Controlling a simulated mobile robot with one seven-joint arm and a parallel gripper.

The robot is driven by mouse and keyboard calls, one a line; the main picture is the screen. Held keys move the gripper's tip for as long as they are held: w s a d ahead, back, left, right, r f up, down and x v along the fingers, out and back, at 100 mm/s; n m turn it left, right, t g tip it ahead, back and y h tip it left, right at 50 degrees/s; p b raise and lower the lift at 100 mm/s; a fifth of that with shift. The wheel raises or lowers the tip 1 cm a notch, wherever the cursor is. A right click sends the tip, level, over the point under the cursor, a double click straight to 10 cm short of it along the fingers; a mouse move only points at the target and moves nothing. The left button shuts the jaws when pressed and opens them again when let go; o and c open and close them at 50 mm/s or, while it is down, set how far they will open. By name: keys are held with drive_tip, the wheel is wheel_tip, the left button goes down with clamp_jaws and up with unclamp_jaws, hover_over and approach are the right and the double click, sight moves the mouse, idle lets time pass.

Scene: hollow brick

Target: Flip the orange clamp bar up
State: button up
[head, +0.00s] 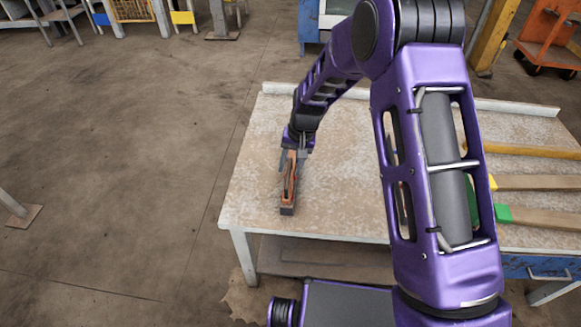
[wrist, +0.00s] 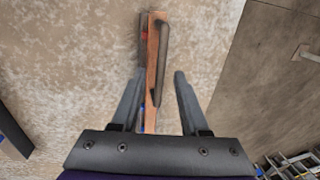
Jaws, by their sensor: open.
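The clamp (head: 287,207) is a narrow dark block with an orange-brown bar (head: 290,178) along it, standing near the left part of the table. In the wrist view the orange-brown bar (wrist: 153,50) runs from the top middle down between my fingers, with a dark grey curved strip (wrist: 163,45) along its right side. My gripper (head: 294,160) points down at the far end of the clamp. In the wrist view my gripper (wrist: 160,78) is open, one finger on each side of the bar, with visible gaps. The bar's lower end is hidden behind my gripper body.
The worn table (head: 330,215) is bare around the clamp, with its left edge close by. A raised strip (head: 515,107) runs along the back. At the right lie several wooden-looking bars, one with a green end (head: 503,213) and one with a yellow end (head: 492,183).

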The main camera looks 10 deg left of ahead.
drive_tip(key=shift+f, duration=0.1)
clamp_jaws()
idle(1.4)
